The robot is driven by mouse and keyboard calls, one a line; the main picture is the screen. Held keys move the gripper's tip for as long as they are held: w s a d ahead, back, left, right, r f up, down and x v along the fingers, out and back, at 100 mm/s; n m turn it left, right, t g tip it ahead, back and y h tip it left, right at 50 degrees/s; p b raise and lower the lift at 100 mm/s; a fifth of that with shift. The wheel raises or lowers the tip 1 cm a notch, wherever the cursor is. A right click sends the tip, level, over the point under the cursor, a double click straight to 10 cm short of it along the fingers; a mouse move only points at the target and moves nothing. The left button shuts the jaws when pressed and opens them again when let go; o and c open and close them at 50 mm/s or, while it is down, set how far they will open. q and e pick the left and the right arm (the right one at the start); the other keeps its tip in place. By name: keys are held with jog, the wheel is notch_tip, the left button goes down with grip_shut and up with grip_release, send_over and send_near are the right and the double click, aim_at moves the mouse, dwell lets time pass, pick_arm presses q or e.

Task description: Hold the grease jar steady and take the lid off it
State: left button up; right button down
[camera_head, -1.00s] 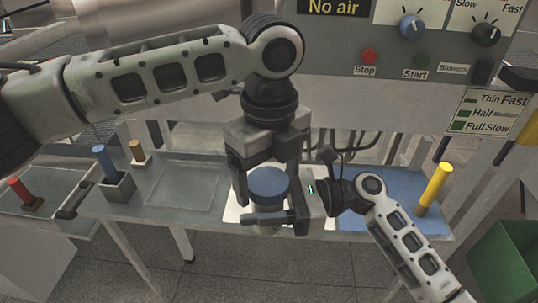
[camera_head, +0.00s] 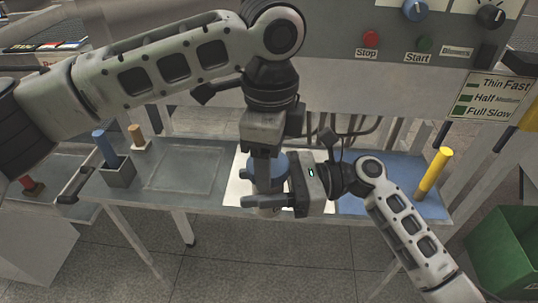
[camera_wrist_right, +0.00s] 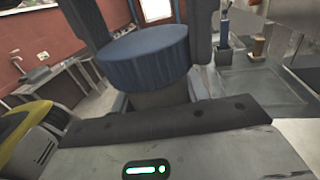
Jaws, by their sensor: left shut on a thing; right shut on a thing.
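The grease jar stands on the white patch of the bench; its pale base (camera_head: 268,212) shows below my right gripper, and its grey body (camera_wrist_right: 160,97) shows in the right wrist view. The blue lid (camera_wrist_right: 145,57) sits on top of the jar, and its edge also shows in the head view (camera_head: 281,166). My left gripper (camera_head: 265,175) points straight down from above, its fingers shut on either side of the lid. My right gripper (camera_head: 268,190) comes in level from the right and is shut around the jar's body below the lid.
A yellow-handled tool (camera_head: 434,172) stands on the blue mat (camera_head: 385,195) at right. A blue-handled tool (camera_head: 104,147) stands in a grey holder at left. The recessed tray (camera_head: 185,172) between is bare. The control panel (camera_head: 390,35) rises behind. A green bin (camera_head: 505,250) stands low right.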

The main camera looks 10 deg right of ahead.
pick_arm(q)
jog(key=n, duration=1.2)
jog(key=shift+w, duration=0.1)
jog(key=shift+r, duration=0.2)
jog(key=shift+r, duration=1)
